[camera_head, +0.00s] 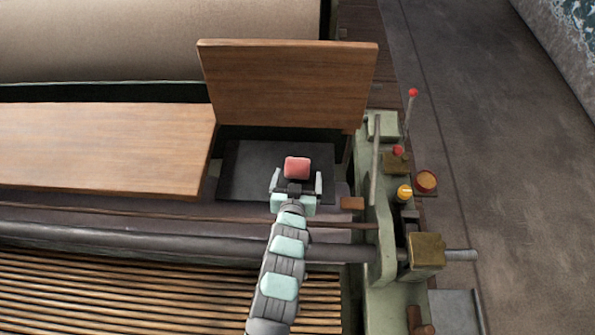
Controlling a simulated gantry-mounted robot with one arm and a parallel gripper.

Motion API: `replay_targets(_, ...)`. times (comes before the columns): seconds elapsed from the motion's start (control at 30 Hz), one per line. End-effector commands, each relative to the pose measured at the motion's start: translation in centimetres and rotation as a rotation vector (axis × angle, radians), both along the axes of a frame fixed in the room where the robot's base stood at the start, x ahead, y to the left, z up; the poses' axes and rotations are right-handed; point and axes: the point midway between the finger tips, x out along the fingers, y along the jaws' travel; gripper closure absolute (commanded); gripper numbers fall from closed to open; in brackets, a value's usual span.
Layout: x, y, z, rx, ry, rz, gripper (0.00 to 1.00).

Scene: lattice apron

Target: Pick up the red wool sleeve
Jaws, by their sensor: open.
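The red wool sleeve (297,167) shows as a small red, rounded block over the dark tray-like recess (250,170) under a raised wooden lid. My gripper (296,180) is open. Its two fingers are at the left and right just below the sleeve in the picture. The sleeve lies at or just beyond the fingertips. I cannot tell whether the fingers touch it or how far above the recess floor they are.
The wooden lid (290,85) stands upright behind the recess. A wooden board (100,145) lies at the left. A green machine frame (381,215) with knobs and a red-tipped lever (412,93) stands close at the right. A dark roller (150,245) and wooden slats (130,295) lie in front.

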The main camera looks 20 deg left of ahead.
Motion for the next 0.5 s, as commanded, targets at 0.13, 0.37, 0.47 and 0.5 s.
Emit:
replay_targets(0.13,1.9,0.5,-0.5,0.0,-0.004,-0.002,0.06)
replay_targets(0.37,4.2,1.2,-1.5,0.0,-0.004,-0.002,0.06)
replay_targets(0.47,4.6,1.3,-1.6,0.001,-0.007,-0.002,0.06)
replay_targets(0.5,4.7,1.4,-1.7,0.001,-0.007,-0.002,0.06)
